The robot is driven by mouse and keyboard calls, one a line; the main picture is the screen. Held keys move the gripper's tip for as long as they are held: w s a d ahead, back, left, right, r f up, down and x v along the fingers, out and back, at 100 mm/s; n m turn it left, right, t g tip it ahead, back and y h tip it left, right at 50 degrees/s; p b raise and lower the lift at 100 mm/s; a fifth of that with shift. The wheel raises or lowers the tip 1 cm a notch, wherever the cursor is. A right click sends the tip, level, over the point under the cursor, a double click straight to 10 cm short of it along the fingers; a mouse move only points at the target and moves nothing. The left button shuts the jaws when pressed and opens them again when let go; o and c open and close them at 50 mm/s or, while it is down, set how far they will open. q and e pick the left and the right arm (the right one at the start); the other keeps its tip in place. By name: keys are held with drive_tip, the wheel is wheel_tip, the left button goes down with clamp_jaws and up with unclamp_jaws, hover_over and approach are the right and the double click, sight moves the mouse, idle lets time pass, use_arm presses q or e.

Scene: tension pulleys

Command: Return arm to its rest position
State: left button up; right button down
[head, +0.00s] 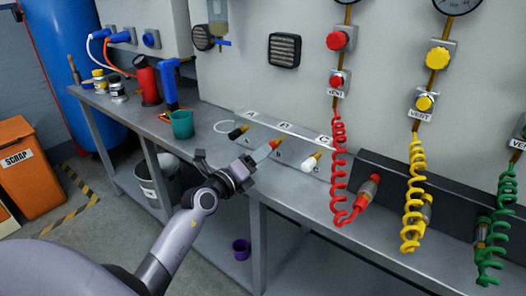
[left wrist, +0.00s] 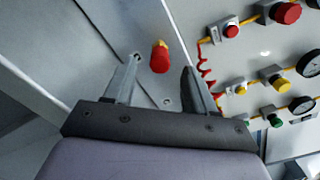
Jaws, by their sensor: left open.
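My left gripper (head: 264,154) is over the bench front, at the angled metal panel (head: 262,123) labelled A, B and C. Its jaws are open and empty. In the left wrist view my left gripper (left wrist: 161,75) has its two fingers apart. A red and yellow fitting (left wrist: 159,57) stands out of the panel just beyond and between the fingertips. In the head view this red-tipped fitting (head: 274,144) shows right at the fingertips; whether they touch cannot be told. My left arm reaches in from the lower left. My right gripper is not in view.
A black-tipped fitting (head: 238,132) and a white one (head: 311,163) flank it. Red (head: 339,170), yellow (head: 415,190) and green (head: 494,230) coiled hoses hang at right. The floor aisle left is open beside the scrap bin (head: 30,168).

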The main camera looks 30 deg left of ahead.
use_arm(q)
drive_tip(key=shift+s+a, duration=0.1)
drive_tip(key=shift+s, duration=1.7)
drive_tip(key=s+d+f+n+g+p, duration=0.1)
drive_tip(key=s+d+f+n+g, duration=0.1)
drive_tip(key=s+d+f+n, duration=0.2)
drive_tip(key=s+d+f+n+g+p, duration=0.2)
drive_tip(key=s+d+f+n, duration=0.3)
drive_tip(key=s+f+n, duration=0.3)
drive_tip(key=s+d+f+n+g+h+p, duration=0.1)
drive_tip(key=s+d+f+n, duration=0.4)
drive_tip(key=s+n, duration=0.6)
drive_tip(key=shift+s+d+f+n+g+p, duration=0.2)
drive_tip(key=shift+f+n+g+p, duration=0.5)
drive_tip(key=shift+g, duration=0.5)
drive_tip(key=shift+r, duration=0.1)
